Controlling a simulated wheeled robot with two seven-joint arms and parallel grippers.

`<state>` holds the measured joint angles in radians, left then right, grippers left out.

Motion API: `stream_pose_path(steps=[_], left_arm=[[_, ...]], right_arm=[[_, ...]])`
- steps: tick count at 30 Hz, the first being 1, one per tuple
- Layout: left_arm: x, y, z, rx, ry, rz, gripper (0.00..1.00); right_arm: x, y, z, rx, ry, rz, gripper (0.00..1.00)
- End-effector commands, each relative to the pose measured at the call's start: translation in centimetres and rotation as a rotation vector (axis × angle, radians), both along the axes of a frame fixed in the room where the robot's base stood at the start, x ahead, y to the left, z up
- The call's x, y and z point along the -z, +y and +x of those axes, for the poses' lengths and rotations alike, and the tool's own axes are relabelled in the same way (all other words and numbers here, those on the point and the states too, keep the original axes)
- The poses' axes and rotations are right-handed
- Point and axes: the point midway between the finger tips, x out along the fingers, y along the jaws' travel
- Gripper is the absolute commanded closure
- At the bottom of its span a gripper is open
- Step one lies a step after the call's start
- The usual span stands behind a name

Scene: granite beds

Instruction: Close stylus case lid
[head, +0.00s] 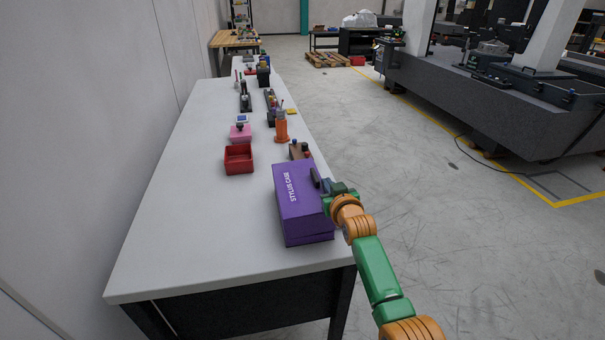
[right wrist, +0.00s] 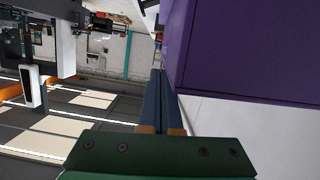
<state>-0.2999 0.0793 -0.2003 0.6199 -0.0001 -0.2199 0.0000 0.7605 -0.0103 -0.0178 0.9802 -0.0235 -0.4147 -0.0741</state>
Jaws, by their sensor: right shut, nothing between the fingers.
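The purple stylus case (head: 302,205) stands on the white table near its right edge, its "STYLUS CASE" lettering facing up. Its lid looks down, with a seam low on the near side; I cannot tell whether it is fully closed. Contact is unclear. My left gripper is not in view.
The white table (head: 190,210) is clear to the left of the case. A red open box (head: 239,165), a pink block (head: 240,137), an orange holder (head: 281,132) and a small brown block (head: 298,151) stand beyond it. Floor lies open to the right.

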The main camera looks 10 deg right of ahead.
Motion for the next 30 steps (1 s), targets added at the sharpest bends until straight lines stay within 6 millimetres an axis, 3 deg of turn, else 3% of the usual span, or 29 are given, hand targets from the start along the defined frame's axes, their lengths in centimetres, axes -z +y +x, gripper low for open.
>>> stream_pose_path(steps=[9, 13, 16, 18, 30], left_arm=[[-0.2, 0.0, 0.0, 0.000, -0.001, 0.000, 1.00], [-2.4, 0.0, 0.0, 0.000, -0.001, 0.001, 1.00], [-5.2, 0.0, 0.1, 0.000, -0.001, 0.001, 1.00], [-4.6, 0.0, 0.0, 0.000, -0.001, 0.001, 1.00], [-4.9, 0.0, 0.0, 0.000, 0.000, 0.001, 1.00]], right_arm=[[-0.1, 0.0, 0.0, 0.000, -0.001, -0.003, 1.00], [-2.4, -0.1, 0.0, 0.000, -0.001, -0.002, 1.00], [-5.2, -0.3, 0.1, 0.002, 0.000, 0.000, 1.00], [-4.3, -0.4, -1.1, 0.002, 0.000, 0.000, 1.00], [-5.7, -0.6, -8.5, 0.002, 0.002, -0.002, 1.00]])
